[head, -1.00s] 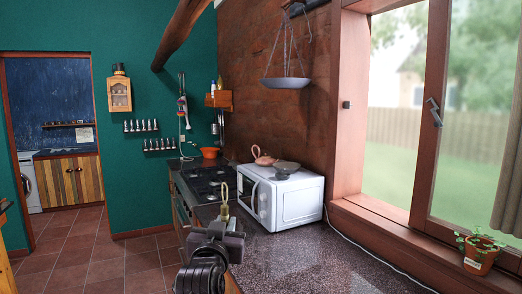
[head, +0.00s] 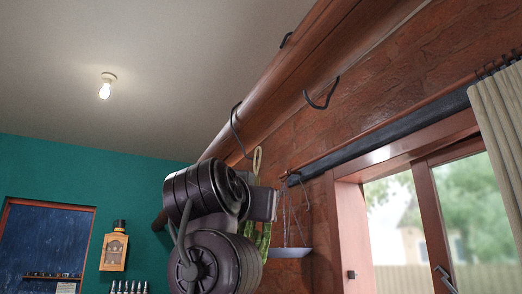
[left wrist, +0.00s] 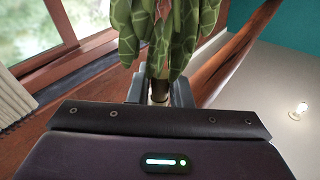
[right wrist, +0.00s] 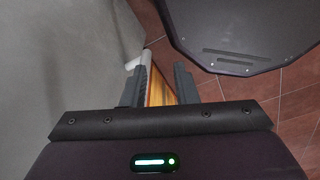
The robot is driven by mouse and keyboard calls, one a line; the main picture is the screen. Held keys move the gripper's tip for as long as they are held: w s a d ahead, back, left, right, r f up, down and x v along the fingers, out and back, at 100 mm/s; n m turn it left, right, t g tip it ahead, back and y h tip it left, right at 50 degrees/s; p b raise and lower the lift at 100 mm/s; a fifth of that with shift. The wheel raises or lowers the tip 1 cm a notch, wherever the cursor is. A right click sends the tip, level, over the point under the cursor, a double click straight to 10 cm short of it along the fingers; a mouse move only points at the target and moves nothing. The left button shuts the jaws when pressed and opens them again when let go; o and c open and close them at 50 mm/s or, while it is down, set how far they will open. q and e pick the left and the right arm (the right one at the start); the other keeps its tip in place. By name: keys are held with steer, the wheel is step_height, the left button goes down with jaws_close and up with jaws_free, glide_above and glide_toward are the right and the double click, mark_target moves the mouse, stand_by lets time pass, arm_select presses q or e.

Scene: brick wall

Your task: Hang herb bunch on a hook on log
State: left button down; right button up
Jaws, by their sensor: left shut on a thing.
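The log (head: 290,85) runs diagonally under the ceiling in the head view. Dark hooks hang on it: a near one (head: 322,98), one further left (head: 235,128) and one on its upper side (head: 286,40). My left gripper (head: 262,205) is raised below the log and shut on the herb bunch (head: 258,238). Its pale string loop (head: 257,160) stands up above the gripper, apart from the hooks as far as I can tell. The left wrist view shows the bunch's green leaves (left wrist: 160,30) beyond the fingers.
A hanging scale (head: 288,252) is just right of my left gripper, by the brick wall. The window (head: 400,220) and curtain (head: 502,115) are at the right. My left arm hides part of the log's lower end. A lit bulb (head: 105,88) hangs from the ceiling.

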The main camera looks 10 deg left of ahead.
arm_select(q)
steer(key=s+d+r+m+h, duration=0.1)
steer(key=s+d+r, duration=0.2)
steer(key=s+r, duration=0.65)
steer(key=w+d+f+p, duration=0.1)
steer(key=w+d+f, duration=0.3)
steer(key=d, duration=0.4)
steer(key=shift+w+p, duration=0.3)
steer(key=shift+w, duration=0.3)
stand_by(0.3)
steer(key=shift+f, duration=0.1)
stand_by(0.5)
